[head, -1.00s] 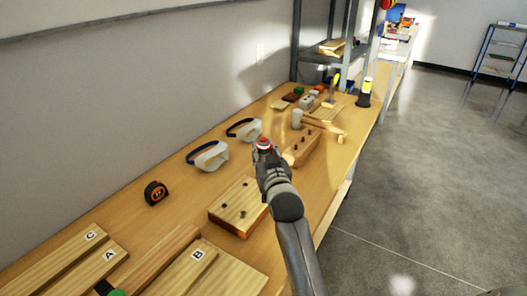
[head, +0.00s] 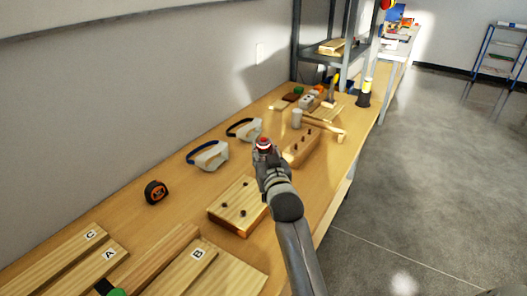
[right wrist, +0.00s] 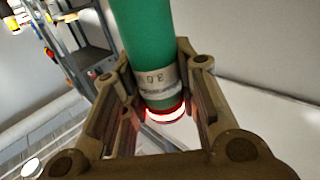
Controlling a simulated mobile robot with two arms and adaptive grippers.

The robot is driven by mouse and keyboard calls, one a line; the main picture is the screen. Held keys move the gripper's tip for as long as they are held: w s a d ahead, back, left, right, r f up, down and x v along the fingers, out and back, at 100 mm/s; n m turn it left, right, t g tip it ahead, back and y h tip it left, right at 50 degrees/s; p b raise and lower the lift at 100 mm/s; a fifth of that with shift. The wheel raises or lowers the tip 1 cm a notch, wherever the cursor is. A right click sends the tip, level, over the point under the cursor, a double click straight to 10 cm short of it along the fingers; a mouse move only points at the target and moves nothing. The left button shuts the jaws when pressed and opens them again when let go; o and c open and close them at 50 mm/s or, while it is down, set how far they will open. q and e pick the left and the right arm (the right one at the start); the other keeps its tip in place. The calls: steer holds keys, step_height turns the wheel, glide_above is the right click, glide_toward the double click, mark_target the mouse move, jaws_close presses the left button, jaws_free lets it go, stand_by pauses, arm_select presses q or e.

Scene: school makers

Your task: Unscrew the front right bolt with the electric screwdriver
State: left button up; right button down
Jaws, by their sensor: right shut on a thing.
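A wooden block (head: 231,204) with several dark bolts lies on the workbench in the head view. One bolt (head: 243,213) shows near its front side; part of the block's right end lies behind my arm, so I cannot tell whether a bolt is hidden there. My right gripper (head: 266,162) is above and beside the block's right end. It is shut on the electric screwdriver, whose green body (right wrist: 158,45) and glowing red ring fill the right wrist view; its red end (head: 264,144) shows in the head view. The screwdriver's tip is hidden. My left gripper is not in view.
Behind stand another wooden block (head: 301,147) with holes or pegs, safety goggles (head: 210,155), and a tape measure (head: 156,192). Boards marked A, B and C (head: 75,250) lie at the front left. A metal shelf (head: 322,58) stands at the back. The wall borders the bench on the left.

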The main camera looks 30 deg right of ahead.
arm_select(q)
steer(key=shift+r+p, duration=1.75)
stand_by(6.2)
